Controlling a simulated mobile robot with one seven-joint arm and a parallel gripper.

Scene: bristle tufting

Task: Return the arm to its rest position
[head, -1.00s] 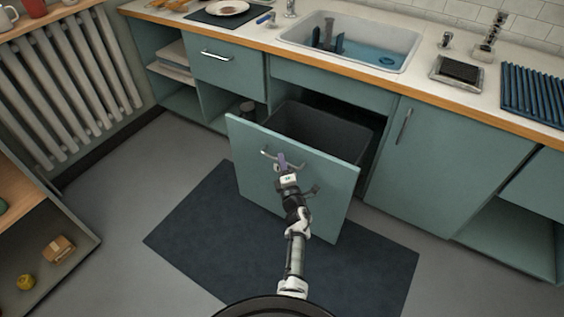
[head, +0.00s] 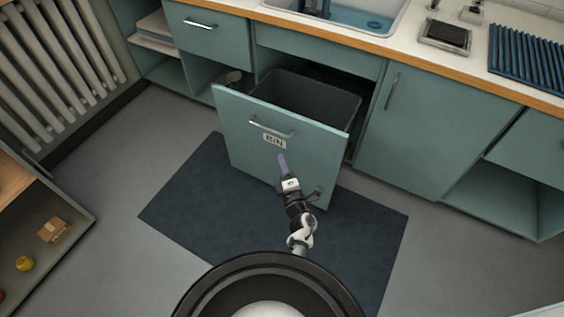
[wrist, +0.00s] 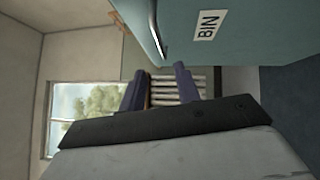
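My gripper (head: 283,163) is in front of the pulled-out bin drawer (head: 235,135) in the head view, below its handle (head: 271,129) and apart from it. In the wrist view my gripper's two purple fingers (wrist: 160,85) stand apart with nothing between them, so it is open and empty. The drawer front and its BIN label (wrist: 207,25) fill the top right of the wrist view.
The drawer stands out over the dark floor mat (head: 185,205), with a grey bin (head: 300,98) inside. The counter (head: 440,68) with the sink (head: 345,18) runs behind. A low shelf (head: 65,245) is at the left. Grey floor is free on both sides of the mat.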

